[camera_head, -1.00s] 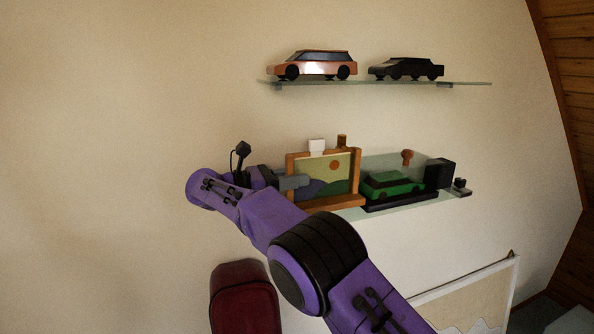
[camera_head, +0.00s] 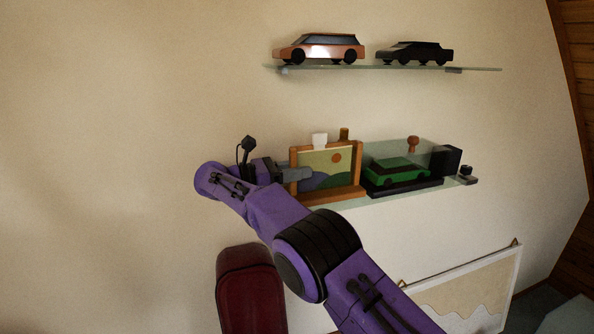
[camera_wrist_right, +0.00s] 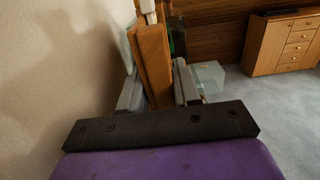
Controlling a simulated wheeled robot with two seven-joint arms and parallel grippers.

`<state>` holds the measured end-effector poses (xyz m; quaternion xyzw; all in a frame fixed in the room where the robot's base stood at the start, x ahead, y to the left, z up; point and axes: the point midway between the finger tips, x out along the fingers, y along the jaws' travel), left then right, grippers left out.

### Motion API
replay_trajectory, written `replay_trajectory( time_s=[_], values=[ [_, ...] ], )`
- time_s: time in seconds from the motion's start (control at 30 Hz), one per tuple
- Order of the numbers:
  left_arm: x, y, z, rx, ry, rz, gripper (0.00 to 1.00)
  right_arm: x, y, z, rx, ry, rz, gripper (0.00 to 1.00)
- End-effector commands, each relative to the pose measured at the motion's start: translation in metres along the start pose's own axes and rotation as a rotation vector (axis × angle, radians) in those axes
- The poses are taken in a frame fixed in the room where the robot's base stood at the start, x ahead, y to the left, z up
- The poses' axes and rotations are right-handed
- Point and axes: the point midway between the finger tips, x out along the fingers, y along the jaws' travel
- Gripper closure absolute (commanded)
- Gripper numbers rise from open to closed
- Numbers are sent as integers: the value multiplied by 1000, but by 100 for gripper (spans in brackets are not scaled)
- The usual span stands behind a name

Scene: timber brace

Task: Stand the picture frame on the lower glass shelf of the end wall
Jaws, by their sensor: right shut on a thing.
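The picture frame (camera_head: 341,160), orange wood around a green, purple and orange landscape, stands upright over the lower glass shelf (camera_head: 350,205). Its base looks at shelf level; I cannot tell whether it touches. My right gripper (camera_head: 294,174) reaches it from the left and is shut on its left side. In the right wrist view the frame (camera_wrist_right: 154,62) shows edge-on, as a wooden strip between the two grey fingers (camera_wrist_right: 155,92). My left gripper is not in view.
Two cars (camera_head: 320,48) stand on the upper shelf (camera_head: 390,68). A dark red chair (camera_head: 250,290) is below.

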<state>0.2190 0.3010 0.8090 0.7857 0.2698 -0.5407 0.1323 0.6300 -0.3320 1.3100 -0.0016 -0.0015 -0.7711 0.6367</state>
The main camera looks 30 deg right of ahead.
Motion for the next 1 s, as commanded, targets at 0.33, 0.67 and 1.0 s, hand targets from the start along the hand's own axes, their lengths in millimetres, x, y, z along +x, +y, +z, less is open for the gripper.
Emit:
replay_trajectory(
  time_s=[0.33, 0.67, 1.0],
  values=[
    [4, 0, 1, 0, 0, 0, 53, 0, 0, -2, 2, -2, 1, 100],
    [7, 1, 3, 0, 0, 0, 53, 0, 0, -5, 2, -2, 1, 65],
    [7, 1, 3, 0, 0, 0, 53, 0, 0, -7, -2, 2, -1, 38]
  ],
)
